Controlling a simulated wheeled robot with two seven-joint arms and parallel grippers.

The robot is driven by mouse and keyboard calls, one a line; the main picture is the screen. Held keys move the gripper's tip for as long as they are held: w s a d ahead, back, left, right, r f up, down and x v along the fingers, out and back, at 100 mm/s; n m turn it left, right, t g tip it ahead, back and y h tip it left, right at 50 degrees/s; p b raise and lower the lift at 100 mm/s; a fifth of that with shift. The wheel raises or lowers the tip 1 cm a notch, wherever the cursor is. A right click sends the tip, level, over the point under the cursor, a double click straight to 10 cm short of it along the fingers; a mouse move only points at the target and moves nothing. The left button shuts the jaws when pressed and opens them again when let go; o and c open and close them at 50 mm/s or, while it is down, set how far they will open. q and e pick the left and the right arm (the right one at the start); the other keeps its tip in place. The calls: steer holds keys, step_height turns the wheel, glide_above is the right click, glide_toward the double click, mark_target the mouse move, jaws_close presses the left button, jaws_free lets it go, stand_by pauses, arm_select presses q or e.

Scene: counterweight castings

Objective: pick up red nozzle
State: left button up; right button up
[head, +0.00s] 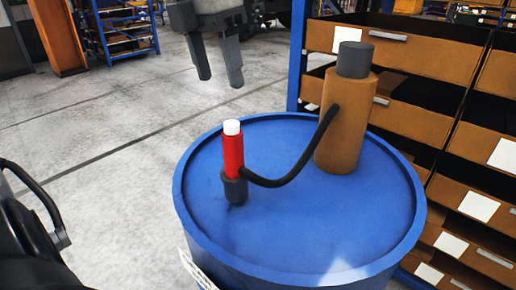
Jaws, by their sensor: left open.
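The red nozzle (233,152) stands upright on the blue drum's top, with a white tip and its lower end in a dark grey collar (235,190). A black hose (300,165) runs from the collar to an orange-brown bottle (343,120) with a grey cap. My left gripper (221,82) is at the top of the head view, above and apart from the nozzle in the picture. Its two grey fingers point down, spread apart with nothing between them. My right gripper is not in view.
The blue drum (400,237) has a raised rim around its top. A rack of orange-brown drawers (410,113) with a blue post (297,50) stands close behind it at right. Grey concrete floor (100,150) is open at left. A black curved shape (35,190) is at lower left.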

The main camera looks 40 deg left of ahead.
mark_target(230, 132)
arm_select(q)
steer(key=shift+y, duration=0.4)
steer(key=f, duration=0.6)
steer(key=w+f, duration=0.1)
steer(key=f, duration=0.2)
steer(key=shift+a+f, duration=0.1)
steer(key=shift+f, duration=0.15)
steer(key=f, duration=0.1)
steer(key=f+p, duration=0.1)
steer(key=f, duration=0.2)
steer(key=shift+w+d, duration=0.3)
steer(key=shift+d, duration=0.05)
steer(key=shift+w+f, duration=0.1)
steer(key=shift+f, duration=0.5)
steer(key=c, duration=0.9)
